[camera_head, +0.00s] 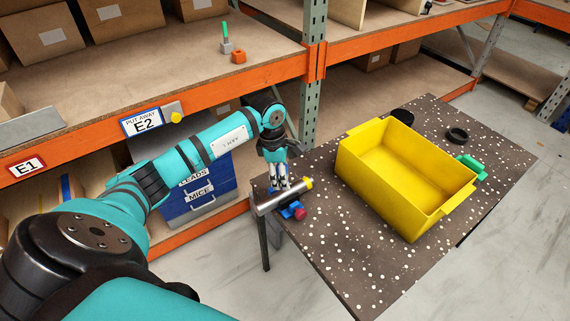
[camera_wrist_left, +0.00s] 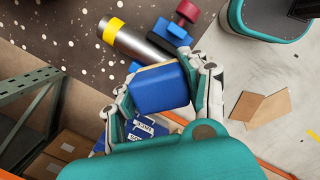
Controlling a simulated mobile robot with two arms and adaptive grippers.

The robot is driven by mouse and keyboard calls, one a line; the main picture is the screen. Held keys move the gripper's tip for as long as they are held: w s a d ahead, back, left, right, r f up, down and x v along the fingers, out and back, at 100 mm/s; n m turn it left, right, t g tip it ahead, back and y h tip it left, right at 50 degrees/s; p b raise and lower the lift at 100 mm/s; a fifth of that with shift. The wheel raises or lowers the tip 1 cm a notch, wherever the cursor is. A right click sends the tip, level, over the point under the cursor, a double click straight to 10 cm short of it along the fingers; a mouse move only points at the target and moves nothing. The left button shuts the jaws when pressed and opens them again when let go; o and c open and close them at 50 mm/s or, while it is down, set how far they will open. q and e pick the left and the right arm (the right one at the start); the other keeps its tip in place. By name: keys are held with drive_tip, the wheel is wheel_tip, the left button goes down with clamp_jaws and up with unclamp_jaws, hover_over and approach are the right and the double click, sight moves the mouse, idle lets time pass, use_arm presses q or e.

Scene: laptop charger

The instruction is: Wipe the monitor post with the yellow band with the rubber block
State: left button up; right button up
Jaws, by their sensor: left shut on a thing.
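The monitor post (camera_head: 283,197) is a silver cylinder with a yellow band at its right end, lying at the table's near left corner. A blue clamp (camera_head: 290,210) with a red knob sits against it. In the left wrist view the post (camera_wrist_left: 140,45) runs from upper left towards the block. My left gripper (camera_head: 278,187) is above the post, shut on the blue rubber block (camera_wrist_left: 160,90), which has a tan edge. The block hides part of the post and clamp in the wrist view. I cannot tell whether it touches the post. My right gripper is not in view.
A large yellow bin (camera_head: 346,160) stands on the speckled dark table (camera_head: 345,255). A black ring (camera_head: 457,135) and a green object (camera_head: 472,166) lie beyond it. Orange-edged shelving is behind my left arm, with blue drawers (camera_head: 205,188) below. The table's front is clear.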

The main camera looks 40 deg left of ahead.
use_arm(q)
drive_tip(key=shift+r+p, duration=0.65)
drive_tip(key=shift+r, duration=0.95)
